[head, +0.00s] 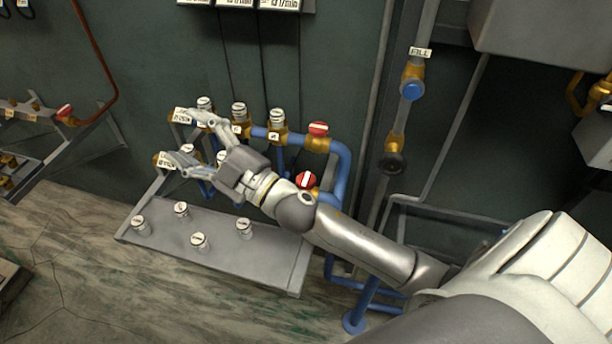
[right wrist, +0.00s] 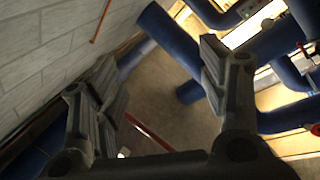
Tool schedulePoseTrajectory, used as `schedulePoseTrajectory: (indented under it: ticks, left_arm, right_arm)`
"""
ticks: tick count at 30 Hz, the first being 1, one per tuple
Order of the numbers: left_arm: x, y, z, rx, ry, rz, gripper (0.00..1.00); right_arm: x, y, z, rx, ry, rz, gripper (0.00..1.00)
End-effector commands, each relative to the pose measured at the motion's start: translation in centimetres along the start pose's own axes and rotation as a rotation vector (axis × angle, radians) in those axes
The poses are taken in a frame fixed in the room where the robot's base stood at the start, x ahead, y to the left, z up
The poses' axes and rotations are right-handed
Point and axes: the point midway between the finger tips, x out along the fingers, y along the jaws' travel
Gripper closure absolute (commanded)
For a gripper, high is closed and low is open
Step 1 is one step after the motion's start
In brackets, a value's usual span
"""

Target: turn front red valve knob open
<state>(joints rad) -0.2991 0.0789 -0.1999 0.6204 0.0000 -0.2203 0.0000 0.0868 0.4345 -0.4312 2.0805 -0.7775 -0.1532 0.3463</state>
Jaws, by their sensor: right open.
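Two red valve knobs show on the blue pipework in the head view: an upper one (head: 318,128) and a lower, nearer one (head: 306,179). The lower knob sits just beyond my right forearm and is close to its outline. My right gripper (head: 178,140) is open, to the left of both red knobs, in front of the brass valves. In the right wrist view its fingers (right wrist: 160,75) are spread with nothing between them. A bit of red (right wrist: 314,128) shows at that view's right edge; I cannot tell which part it is. My left gripper is not in view.
A grey tray (head: 220,262) with several white-capped pieces lies below the pipes. Brass valves with white caps (head: 278,116) line the blue manifold. A blue valve (head: 412,88) sits on the FILL pipe at right. Another red knob (head: 66,112) is far left.

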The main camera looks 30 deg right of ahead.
Motion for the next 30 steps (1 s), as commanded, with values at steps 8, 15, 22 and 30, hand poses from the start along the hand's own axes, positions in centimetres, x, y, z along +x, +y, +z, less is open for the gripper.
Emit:
schedulePoseTrajectory:
  ticks: [8, 15, 22, 30]
  left_arm:
    - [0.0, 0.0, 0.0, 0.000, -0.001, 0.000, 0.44]
    - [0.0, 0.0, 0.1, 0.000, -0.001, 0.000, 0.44]
    - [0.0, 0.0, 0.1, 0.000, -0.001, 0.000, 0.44]
    - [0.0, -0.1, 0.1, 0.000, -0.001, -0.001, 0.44]
  right_arm:
    - [1.2, -5.3, -7.1, -0.387, 0.526, -0.350, 0.33]
    - [-2.6, -9.8, -2.4, -0.720, 0.727, -0.853, 0.33]
    - [-7.7, -6.2, 9.0, -0.971, 0.605, -1.432, 0.33]
    - [-13.3, 4.6, 17.8, -1.051, 0.222, -1.923, 0.33]
